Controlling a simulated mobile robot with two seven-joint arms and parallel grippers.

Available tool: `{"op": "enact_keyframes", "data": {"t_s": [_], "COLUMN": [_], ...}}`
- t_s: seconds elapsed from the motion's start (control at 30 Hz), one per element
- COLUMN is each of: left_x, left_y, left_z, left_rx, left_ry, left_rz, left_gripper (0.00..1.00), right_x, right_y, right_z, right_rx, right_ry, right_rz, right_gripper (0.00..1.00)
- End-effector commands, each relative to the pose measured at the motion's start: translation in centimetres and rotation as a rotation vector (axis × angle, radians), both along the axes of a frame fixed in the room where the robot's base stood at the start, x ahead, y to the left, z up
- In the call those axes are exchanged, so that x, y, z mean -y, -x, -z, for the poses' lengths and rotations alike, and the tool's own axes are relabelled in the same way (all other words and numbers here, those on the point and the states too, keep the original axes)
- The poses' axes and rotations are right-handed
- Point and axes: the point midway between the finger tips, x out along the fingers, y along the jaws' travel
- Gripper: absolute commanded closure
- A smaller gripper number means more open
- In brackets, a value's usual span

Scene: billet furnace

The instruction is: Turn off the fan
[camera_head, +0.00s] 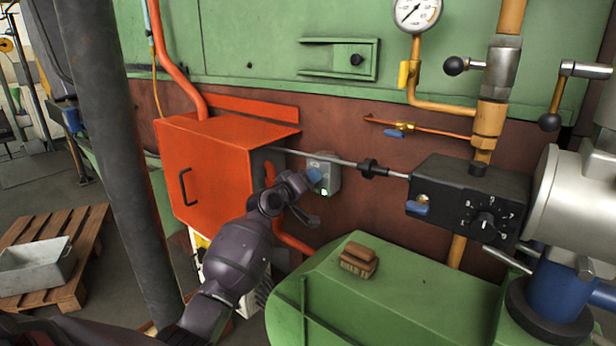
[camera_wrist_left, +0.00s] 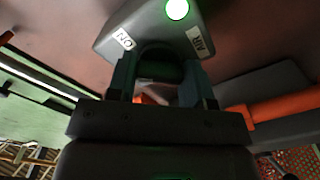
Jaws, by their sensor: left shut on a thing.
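A small grey switch box (camera_head: 334,179) is on the brown wall to the right of the orange box in the head view. Its lower part shows a lit green light. In the left wrist view the switch box (camera_wrist_left: 205,20) fills the top, with a bright green light and two white labels, one of them reading like "ON" upside down. My left gripper (camera_head: 313,176) is at the box's front. In the left wrist view its two fingers (camera_wrist_left: 158,72) stand on both sides of a dark knob (camera_wrist_left: 160,67) and are shut on it. The knob's exact setting is hidden. My right gripper is not in view.
An orange box (camera_head: 210,165) with a handle is close to the left of the arm. A thin metal rod (camera_head: 330,160) runs above the switch box to a black control box (camera_head: 465,205). A green housing (camera_head: 390,290) with a small brown block (camera_head: 358,262) stands below right.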

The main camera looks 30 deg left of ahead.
Motion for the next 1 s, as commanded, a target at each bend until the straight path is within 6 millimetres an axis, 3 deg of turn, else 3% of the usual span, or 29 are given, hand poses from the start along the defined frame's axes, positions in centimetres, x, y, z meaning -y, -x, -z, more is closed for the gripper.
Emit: {"op": "enact_keyframes", "data": {"t_s": [0.37, 0.7, 1.0], "left_x": [0.0, 0.0, 0.0], "left_y": [0.0, 0.0, 0.0], "left_z": [-0.1, 0.0, 0.0], "left_rx": [-0.029, -0.049, -0.058], "left_ry": [0.358, 0.624, 0.753], "left_rz": [0.000, 0.000, 0.001], "left_gripper": [0.77, 0.77, 0.77], "right_x": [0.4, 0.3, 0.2], "right_y": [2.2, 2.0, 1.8], "right_z": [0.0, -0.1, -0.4], "right_rx": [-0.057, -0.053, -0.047], "right_ry": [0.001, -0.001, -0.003], "right_rz": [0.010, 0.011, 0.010], "right_gripper": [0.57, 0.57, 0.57]}}
